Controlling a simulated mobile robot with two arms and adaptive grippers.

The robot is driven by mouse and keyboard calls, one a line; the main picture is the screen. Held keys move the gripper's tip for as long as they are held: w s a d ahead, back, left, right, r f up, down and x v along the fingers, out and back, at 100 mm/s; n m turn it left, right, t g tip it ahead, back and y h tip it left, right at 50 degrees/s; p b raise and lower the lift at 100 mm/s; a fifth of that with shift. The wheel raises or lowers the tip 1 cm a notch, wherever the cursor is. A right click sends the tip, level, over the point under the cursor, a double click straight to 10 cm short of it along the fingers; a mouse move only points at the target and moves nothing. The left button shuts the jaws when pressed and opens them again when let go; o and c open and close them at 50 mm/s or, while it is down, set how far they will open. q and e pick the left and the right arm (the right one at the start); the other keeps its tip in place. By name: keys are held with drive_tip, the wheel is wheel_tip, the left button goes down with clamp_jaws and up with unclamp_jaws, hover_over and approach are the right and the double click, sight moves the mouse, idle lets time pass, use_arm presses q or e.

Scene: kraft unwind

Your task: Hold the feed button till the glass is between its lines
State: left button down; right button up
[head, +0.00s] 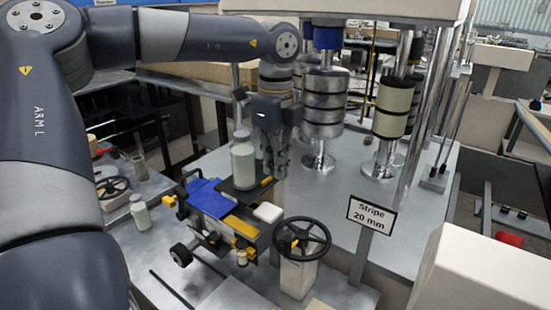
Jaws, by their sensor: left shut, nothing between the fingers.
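My left gripper (277,168) points down with its fingers shut and empty, just right of a clear jar (243,167) holding pale greenish content. The jar stands upright on a dark plate. I cannot tell whether the fingers touch anything below them. No feed button can be made out for certain; a small white block (268,212) lies below the gripper, beside a yellow strip. A pale glass-like cylinder (393,108) with dark bands stands on a post at the upper right; which vessel is the task's glass is unclear. My right gripper is not in view.
A black handwheel (302,238) stands in front, and a sign reading "Stripe 20 mm" (371,215) is to its right. Stacked metal rollers (324,100) stand behind. The metal deck between sign and rollers is clear.

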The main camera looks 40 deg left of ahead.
sight(275, 213)
use_arm(q)
wheel_tip(275, 213, down, 10)
drive_tip(key=p, duration=0.3)
drive_tip(key=shift+f+p, duration=0.1)
drive_tip(key=shift+p, duration=0.3)
drive_tip(key=shift+s, duration=0.1)
